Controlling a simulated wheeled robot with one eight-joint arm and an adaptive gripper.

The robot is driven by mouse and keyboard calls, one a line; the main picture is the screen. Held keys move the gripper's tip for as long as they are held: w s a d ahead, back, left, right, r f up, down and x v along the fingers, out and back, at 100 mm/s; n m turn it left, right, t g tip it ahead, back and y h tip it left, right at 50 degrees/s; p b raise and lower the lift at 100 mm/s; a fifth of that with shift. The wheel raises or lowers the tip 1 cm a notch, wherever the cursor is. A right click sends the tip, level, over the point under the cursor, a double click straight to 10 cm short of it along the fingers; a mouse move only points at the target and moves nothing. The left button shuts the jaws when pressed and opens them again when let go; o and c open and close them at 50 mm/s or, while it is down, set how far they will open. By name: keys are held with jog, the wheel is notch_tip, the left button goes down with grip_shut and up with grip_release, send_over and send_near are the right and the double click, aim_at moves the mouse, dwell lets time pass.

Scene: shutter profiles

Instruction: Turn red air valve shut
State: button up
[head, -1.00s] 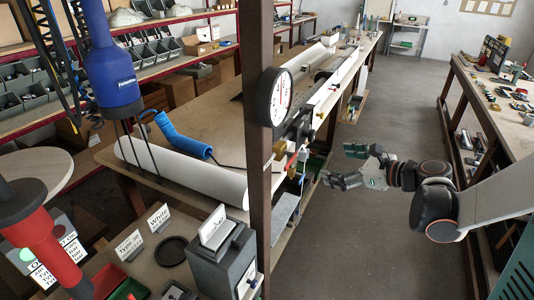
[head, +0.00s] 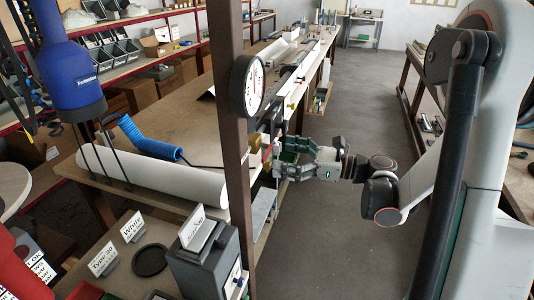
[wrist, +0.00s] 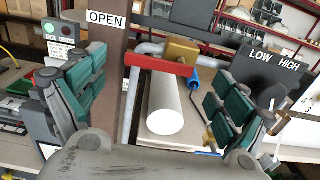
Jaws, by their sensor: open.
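The red valve handle (wrist: 160,65) lies crosswise in the wrist view, in front of a brass valve body (wrist: 182,50) on a grey pipe. A white OPEN label (wrist: 106,19) is on the brown post to its left. My gripper (head: 280,158) is open and empty, facing the valve beside the post in the head view. In the wrist view its green-padded fingers stand apart, one on each side of the handle, which appears between them. I cannot tell how far the fingertips are from it. In the head view the handle (head: 266,150) is small and partly hidden.
A LOW/HIGH panel (wrist: 270,65) with a black knob is close to the right finger in the wrist view. The brown post (head: 228,130) carries a round gauge (head: 246,86). A white roll (head: 155,176) lies on the bench behind. The floor aisle (head: 335,210) is clear.

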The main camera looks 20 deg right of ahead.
aim_at(269, 152)
jog(key=x, duration=0.5)
jog(key=c, duration=1.5)
